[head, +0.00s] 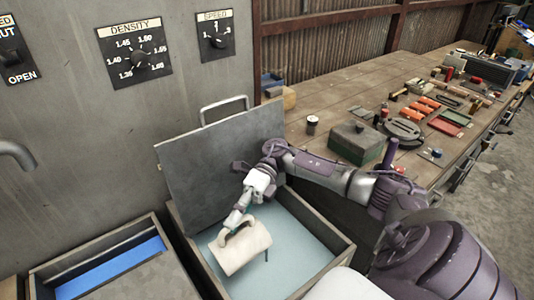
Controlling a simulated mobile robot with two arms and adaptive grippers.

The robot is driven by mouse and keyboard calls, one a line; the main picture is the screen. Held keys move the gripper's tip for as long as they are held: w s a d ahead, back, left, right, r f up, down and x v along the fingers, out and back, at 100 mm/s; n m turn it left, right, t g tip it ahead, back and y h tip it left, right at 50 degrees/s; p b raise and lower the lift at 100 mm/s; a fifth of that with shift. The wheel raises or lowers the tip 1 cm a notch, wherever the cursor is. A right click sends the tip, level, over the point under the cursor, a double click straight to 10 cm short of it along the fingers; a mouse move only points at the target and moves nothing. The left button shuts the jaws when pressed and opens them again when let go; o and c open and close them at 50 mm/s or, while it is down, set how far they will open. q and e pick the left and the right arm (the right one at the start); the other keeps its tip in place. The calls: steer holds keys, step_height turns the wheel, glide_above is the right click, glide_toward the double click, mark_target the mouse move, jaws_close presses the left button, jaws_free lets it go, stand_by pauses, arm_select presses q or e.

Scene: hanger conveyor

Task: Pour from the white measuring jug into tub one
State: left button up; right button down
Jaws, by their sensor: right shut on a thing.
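The white measuring jug (246,250) is tipped well over on its side, with its handle uppermost. My right gripper (238,221) is shut on the jug's handle. The jug hangs over an open tub (335,240) that holds pale blue-grey liquid. I cannot tell whether anything is running out of the jug, or whether it touches the liquid. No number shows on this tub, so I cannot tell if it is tub one. My left gripper is not in view.
The tub's grey lid (215,155) stands open against the wall panel. A second tub (135,232) with blue inside, partly covered, is at left. A workbench (325,85) with tools and a green box (356,143) lies behind my right arm. A spout (15,153) juts out at far left.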

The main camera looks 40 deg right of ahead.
steer(key=shift+d+f+y+b, duration=0.3)
steer(key=shift+d+b, duration=0.2)
steer(key=shift+b, duration=0.5)
steer(key=shift+d, duration=0.1)
stand_by(0.5)
steer(key=shift+d+b, duration=0.1)
steer(key=shift+b, duration=0.3)
steer(key=shift+s+d+f+n+g+y+b, duration=0.1)
steer(key=shift+d+n+g+y+b, duration=0.3)
steer(key=shift+b, duration=0.35)
steer(key=shift+d, duration=0.1)
